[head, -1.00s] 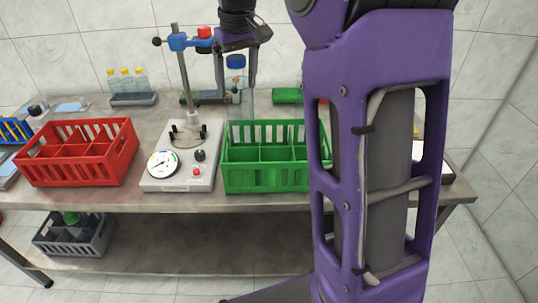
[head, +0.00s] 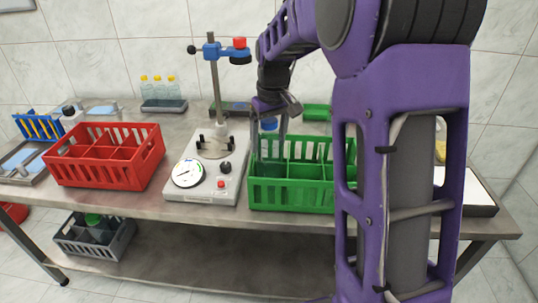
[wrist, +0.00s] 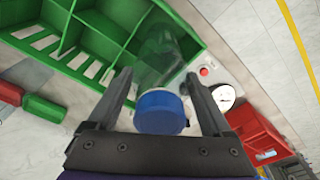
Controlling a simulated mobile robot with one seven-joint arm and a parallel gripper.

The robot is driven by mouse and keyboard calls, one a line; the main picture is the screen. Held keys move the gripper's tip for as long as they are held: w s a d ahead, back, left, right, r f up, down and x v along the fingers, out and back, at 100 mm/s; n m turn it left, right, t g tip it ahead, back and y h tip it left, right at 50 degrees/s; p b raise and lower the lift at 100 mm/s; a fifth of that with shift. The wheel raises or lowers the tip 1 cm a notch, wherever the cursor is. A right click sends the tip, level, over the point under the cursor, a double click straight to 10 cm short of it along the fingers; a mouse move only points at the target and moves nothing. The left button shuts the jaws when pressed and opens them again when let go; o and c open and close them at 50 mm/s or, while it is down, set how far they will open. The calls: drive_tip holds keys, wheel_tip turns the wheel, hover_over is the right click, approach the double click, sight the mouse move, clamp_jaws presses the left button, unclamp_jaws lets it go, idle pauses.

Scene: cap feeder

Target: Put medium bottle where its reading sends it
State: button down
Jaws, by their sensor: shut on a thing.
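My gripper (head: 271,138) is shut on a clear bottle with a blue cap (head: 269,124), gripping it near the cap. The bottle is upright, with its lower part down in the left-end compartment of the green crate (head: 300,197). The crate's front wall partly hides it, and I cannot tell whether it touches the floor. In the wrist view the blue cap (wrist: 161,112) sits between the fingers, and the clear body (wrist: 162,50) extends into a crate compartment. The tester (head: 205,180) with a round dial (head: 188,173) stands left of the green crate; its reading is too small to tell.
A red crate (head: 100,177) stands left of the tester. Several yellow-capped bottles (head: 160,88) stand in a tray at the back. A grey crate (head: 95,240) is on the lower shelf. The tester's post (head: 214,90) rises close to my arm.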

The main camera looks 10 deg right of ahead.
sight(271, 121)
drive_tip(key=shift+f+b, duration=0.4)
drive_tip(key=shift+f, duration=1.85)
unclamp_jaws()
drive_tip(key=shift+f, duration=0.1)
drive_tip(key=r, duration=0.4)
drive_tip(key=s+r+p, duration=0.1)
drive_tip(key=r, duration=0.3)
drive_tip(key=r+p, duration=0.1)
drive_tip(key=r, duration=0.3)
drive_tip(key=shift+s+d+r, duration=0.1)
drive_tip(key=shift+s+d, duration=0.1)
